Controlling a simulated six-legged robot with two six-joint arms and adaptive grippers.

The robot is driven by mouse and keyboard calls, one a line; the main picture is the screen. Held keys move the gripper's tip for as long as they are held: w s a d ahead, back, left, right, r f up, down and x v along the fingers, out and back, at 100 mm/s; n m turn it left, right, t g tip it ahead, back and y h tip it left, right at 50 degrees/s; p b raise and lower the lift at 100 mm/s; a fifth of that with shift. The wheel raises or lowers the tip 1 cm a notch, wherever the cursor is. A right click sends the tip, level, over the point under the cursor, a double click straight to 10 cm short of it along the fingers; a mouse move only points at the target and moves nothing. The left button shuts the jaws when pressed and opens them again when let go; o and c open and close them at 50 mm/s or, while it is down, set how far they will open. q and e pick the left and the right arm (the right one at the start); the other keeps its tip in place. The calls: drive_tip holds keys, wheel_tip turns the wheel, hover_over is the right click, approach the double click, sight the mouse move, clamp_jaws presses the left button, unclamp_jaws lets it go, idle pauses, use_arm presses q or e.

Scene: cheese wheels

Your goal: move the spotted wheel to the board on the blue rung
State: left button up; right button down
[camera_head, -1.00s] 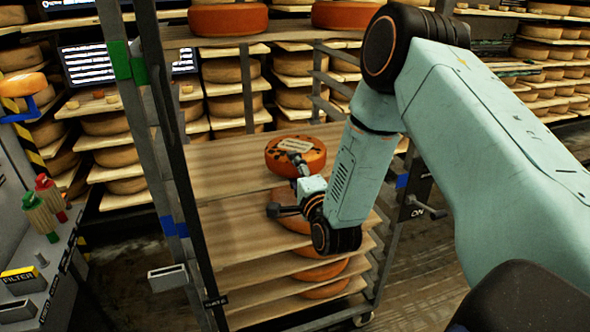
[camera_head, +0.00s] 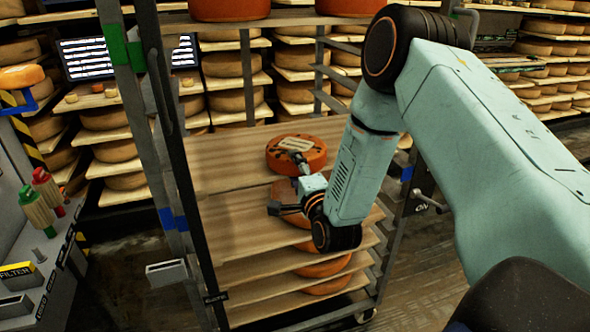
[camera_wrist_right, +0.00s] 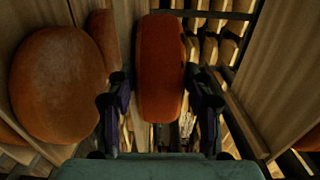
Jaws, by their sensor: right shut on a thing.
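The spotted wheel (camera_head: 305,150) is orange with dark spots and a pale label on top. My right gripper (camera_head: 299,167) is shut on it from the near side, and the wheel appears level. In the right wrist view the wheel (camera_wrist_right: 160,65) sits between the two fingers of my gripper (camera_wrist_right: 160,90). The wheel is in front of the rack's boards; I cannot tell whether it touches one. Blue marks show on the left post (camera_head: 173,218) and right post (camera_head: 406,174) of the rack. My left gripper is out of view.
Orange wheels lie on lower boards, one just below the held wheel (camera_head: 284,190). Larger wheels (camera_head: 228,10) stand on the top board. The left rack post carries a green mark (camera_head: 112,44). Shelves fill the back.

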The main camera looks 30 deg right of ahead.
drive_tip(key=shift+a+r, duration=0.1)
drive_tip(key=shift+r, duration=0.3)
drive_tip(key=shift+w+f, duration=0.15)
drive_tip(key=shift+f, duration=0.05)
drive_tip(key=c, duration=0.9)
unclamp_jaws()
drive_tip(key=shift+f, duration=0.1)
drive_tip(key=o, duration=0.4)
drive_tip(key=shift+s, duration=0.2)
drive_tip(key=shift+o, duration=0.2)
drive_tip(key=shift+f, duration=0.35)
drive_tip(key=v, duration=1.2)
drive_tip(key=shift+r, duration=0.15)
drive_tip(key=shift+w, duration=0.1)
